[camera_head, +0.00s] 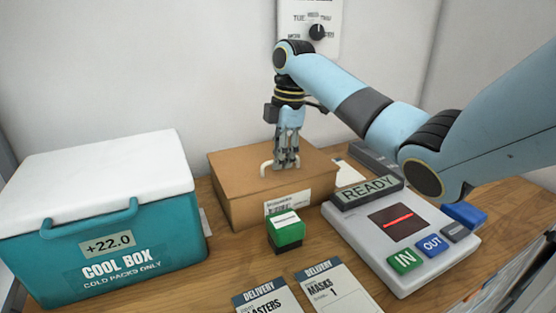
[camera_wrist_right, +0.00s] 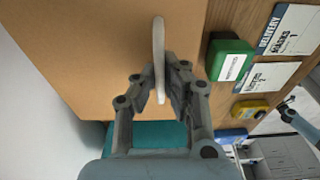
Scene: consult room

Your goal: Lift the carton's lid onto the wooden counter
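The brown carton (camera_head: 237,205) stands on the wooden counter (camera_head: 225,259) against the wall. Its lid (camera_head: 230,160) lies flat on top and has a white handle (camera_head: 265,168). The lid (camera_wrist_right: 100,50) fills much of the right wrist view, with the handle (camera_wrist_right: 158,35) standing across its middle. My right gripper (camera_head: 287,162) points down at the handle. Its fingers (camera_wrist_right: 162,88) lie close against both sides of the handle, shut on it. Part of my left arm seems to show small at the right wrist view's right edge; its fingers are unclear.
A teal cool box (camera_head: 150,234) with a white lid stands left of the carton. A green block (camera_head: 286,234) and delivery cards (camera_head: 338,290) lie in front. A scanner device (camera_head: 440,245) reading READY stands at right. Little counter is bare between them.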

